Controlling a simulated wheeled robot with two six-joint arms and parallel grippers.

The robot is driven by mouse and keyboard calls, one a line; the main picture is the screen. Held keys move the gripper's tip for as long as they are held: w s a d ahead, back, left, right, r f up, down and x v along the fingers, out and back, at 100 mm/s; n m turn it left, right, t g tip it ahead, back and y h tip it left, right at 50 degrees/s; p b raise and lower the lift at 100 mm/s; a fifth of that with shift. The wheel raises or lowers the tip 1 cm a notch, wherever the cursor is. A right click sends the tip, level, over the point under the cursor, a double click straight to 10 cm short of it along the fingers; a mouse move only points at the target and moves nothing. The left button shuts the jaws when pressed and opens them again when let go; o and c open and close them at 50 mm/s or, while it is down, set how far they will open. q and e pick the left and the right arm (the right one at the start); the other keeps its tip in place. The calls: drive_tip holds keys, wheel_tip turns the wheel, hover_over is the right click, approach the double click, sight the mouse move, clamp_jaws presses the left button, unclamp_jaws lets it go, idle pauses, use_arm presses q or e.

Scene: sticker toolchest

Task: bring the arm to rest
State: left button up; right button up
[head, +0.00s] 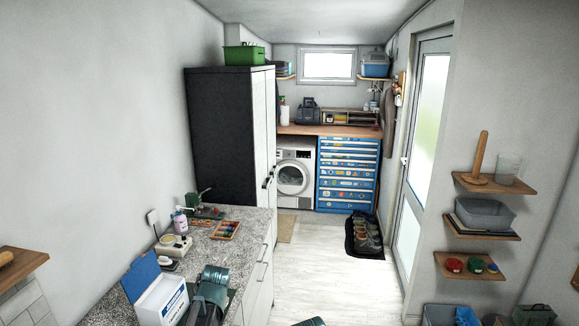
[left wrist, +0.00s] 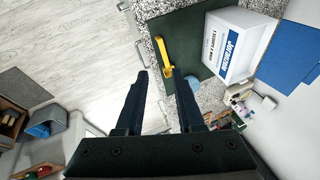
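My left gripper (left wrist: 161,80) is open in the left wrist view, with its two dark fingers apart and nothing between them. It hangs beside and over the edge of the speckled worktop. In the head view a dark and teal part of my left arm (head: 210,294) shows low, right of the white box. A small dark piece shows at the bottom edge, and I cannot tell which part it is. My right gripper is not in view.
The worktop (head: 236,250) holds a white box (head: 163,303) with a blue lid. A yellow tool (left wrist: 162,55) lies on a dark green mat (left wrist: 180,35) close beyond the fingertips. A blue drawer chest (head: 347,174) stands at the back. The pale floor (head: 310,270) is clear in the middle.

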use_arm(q)
drive_tip(key=s+d+f+g+b, duration=0.2)
drive_tip(key=s+d+f+b, duration=0.3)
drive_tip(key=s+d+f, duration=0.2)
drive_tip(key=s+d+f+g+h+b, duration=0.1)
drive_tip(key=s+d+f+b, duration=0.5)
drive_tip(key=s, duration=1)
drive_tip(key=d+f+g, duration=0.1)
drive_tip(key=d+f, duration=0.1)
drive_tip(key=d, duration=0.2)
drive_tip(key=shift+s+d+h, duration=0.15)
drive_tip(key=shift+d+h, duration=0.15)
drive_tip(key=shift+d, duration=0.1)
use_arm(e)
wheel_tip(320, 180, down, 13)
use_arm(q)
drive_tip(key=shift+a, duration=0.1)
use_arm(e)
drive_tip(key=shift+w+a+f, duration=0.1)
